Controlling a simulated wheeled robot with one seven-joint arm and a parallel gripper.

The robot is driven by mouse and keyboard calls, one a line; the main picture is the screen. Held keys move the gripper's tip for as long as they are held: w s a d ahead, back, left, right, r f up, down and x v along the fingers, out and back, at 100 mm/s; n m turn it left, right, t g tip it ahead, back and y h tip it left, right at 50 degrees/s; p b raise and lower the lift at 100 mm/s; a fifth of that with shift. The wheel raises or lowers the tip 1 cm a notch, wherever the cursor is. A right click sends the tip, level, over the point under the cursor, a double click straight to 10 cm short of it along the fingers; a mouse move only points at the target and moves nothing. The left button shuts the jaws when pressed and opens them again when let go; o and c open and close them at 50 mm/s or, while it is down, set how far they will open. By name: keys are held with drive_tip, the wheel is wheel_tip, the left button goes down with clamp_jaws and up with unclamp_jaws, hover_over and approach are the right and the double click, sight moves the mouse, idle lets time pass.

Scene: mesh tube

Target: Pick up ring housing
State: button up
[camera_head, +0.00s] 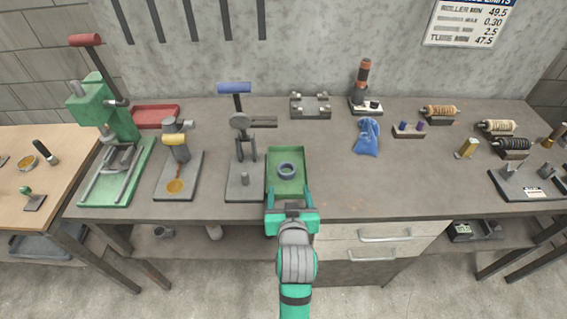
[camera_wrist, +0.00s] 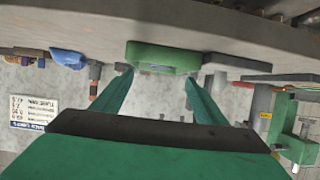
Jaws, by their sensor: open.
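The ring housing, a dark blue-grey ring (camera_head: 286,171), lies in a shallow green tray (camera_head: 287,154) near the front edge of the workbench. My gripper (camera_head: 289,193) is at the near end of the tray, on the front side of the ring, with its fingers spread and nothing between them. In the wrist view, which is upside down, the two teal fingers of my gripper (camera_wrist: 159,77) point toward the green tray (camera_wrist: 160,53). Only a thin dark strip shows at the tray there, and I cannot tell whether it is the ring.
A blue-handled press (camera_head: 245,150) stands just left of the tray, and a yellow-topped press (camera_head: 177,155) is farther left. A blue cloth (camera_head: 368,136) lies to the right. The bench front right of the tray is clear. A drawer unit (camera_head: 385,238) sits below.

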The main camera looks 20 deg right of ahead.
sight(287, 165)
drive_tip(key=shift+w, duration=0.35)
drive_tip(key=x, duration=1.1)
drive_tip(key=shift+w+r, duration=0.15)
drive_tip(key=shift+r, duration=0.2)
drive_tip(key=c, duration=1.5)
drive_tip(key=shift+d+r, duration=0.1)
drive_tip(key=shift+r, duration=0.05)
